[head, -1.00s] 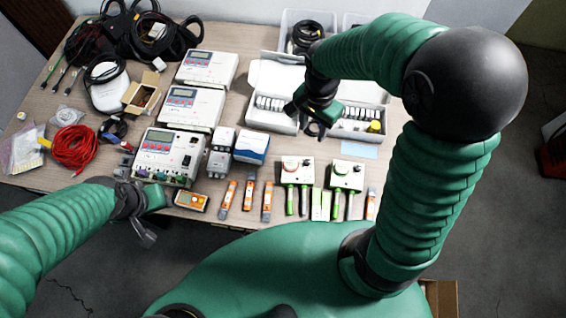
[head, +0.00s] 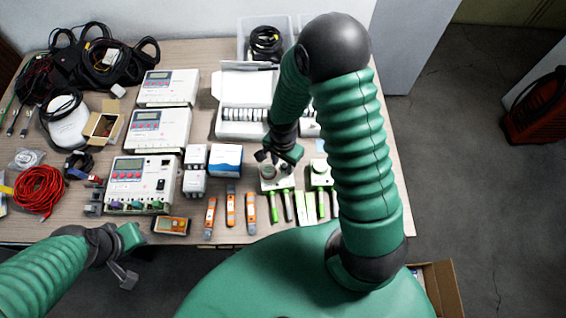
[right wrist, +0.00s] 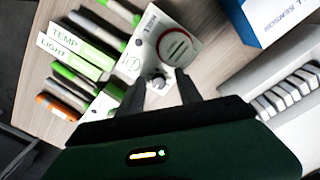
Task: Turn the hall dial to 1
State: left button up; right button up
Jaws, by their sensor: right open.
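A white device (head: 268,185) with green-handled probes sits at the front of the table, under my right gripper (head: 277,160). In the right wrist view the white device (right wrist: 185,28) carries a red ring marking and a small grey knob (right wrist: 158,80). My right gripper (right wrist: 160,92) is open, its two dark fingers pointing at the knob from either side. I cannot tell whether they touch it. The dial's number marks are too small to read. My left gripper (head: 127,262) hangs at the table's front left edge, away from the devices; its jaws are unclear.
A second white device (head: 322,172) stands just to the right, partly behind my right arm. TEMP and LIGHT cards (right wrist: 75,53) lie beside the device. A blue-and-white box (head: 226,160) and an open white case (head: 240,128) stand close by. Several orange-and-grey tools (head: 231,207) lie in front.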

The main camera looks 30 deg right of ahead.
jog(key=shift+d+f, duration=0.15)
jog(key=shift+d, duration=0.2)
jog(key=shift+c, duration=0.2)
jog(key=shift+d, duration=0.1)
jog(key=shift+c, duration=1.2)
grip_shut()
pick_arm(q)
jog(key=shift+d, duration=0.2)
pick_arm(e)
jog(key=shift+a, duration=0.25)
pick_arm(q)
jog(key=shift+d+r, duration=0.2)
pick_arm(e)
jog(key=shift+d+n, duration=0.15)
jog(key=shift+n, duration=0.15)
pick_arm(q)
jog(key=shift+r+p, duration=0.2)
jog(key=shift+p, duration=0.2)
pick_arm(e)
jog(key=shift+n, duration=0.6)
pick_arm(q)
jog(key=shift+a, duration=0.1)
pick_arm(e)
jog(key=shift+o, duration=1.4)
grip_release()
